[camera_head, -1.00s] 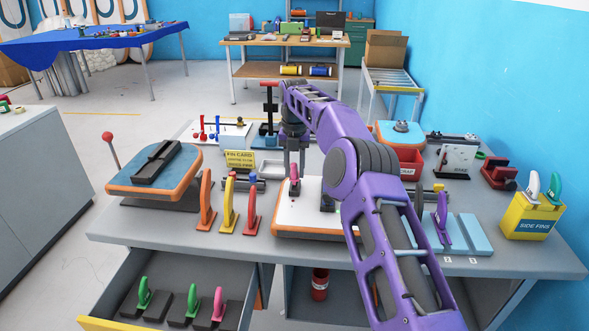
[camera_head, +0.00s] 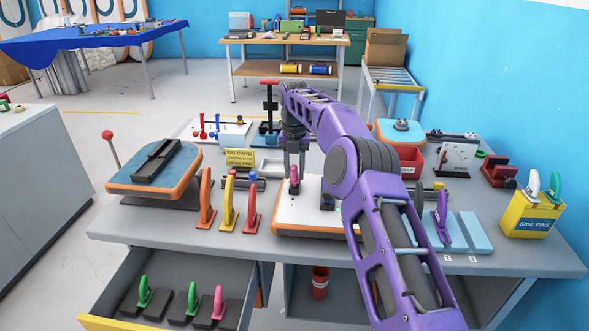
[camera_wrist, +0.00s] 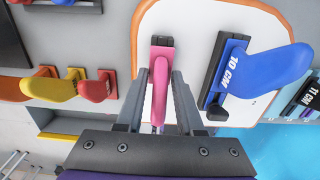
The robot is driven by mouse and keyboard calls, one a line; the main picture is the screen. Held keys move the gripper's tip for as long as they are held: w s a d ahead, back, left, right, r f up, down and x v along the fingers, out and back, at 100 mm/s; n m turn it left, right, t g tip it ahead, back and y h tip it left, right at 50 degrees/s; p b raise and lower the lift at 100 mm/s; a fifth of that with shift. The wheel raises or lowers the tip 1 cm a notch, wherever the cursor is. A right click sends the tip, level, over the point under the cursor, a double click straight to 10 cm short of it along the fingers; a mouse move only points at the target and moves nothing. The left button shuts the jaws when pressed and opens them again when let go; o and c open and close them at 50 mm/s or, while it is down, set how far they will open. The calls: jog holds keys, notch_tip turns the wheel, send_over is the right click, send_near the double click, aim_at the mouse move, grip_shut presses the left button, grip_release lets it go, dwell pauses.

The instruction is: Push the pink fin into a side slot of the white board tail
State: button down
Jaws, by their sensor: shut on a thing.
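The pink fin (camera_wrist: 161,88) stands between the two fingers of my gripper (camera_wrist: 159,100), which is shut on it. In the head view the fin (camera_head: 294,174) shows below my gripper (camera_head: 294,160), over the white board tail (camera_head: 300,216). A dark slot strip (camera_wrist: 162,41) lies at the fin's far end in the wrist view; the fin looks lined up with it. How deep its base sits is hidden. The white, orange-rimmed board (camera_wrist: 190,22) also carries a blue fin (camera_wrist: 265,72) marked 10 CM, on a dark block to the right.
Orange (camera_head: 206,198), yellow (camera_head: 228,204) and red (camera_head: 251,209) fins stand left of the board. A blue board (camera_head: 185,165) lies farther left. A yellow side-fins box (camera_head: 531,217) stands at the right edge. An open drawer (camera_head: 112,290) with fins is below.

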jog(key=shift+f, duration=0.95)
jog(key=shift+c, duration=2.3)
grip_release()
jog(key=shift+r, duration=0.1)
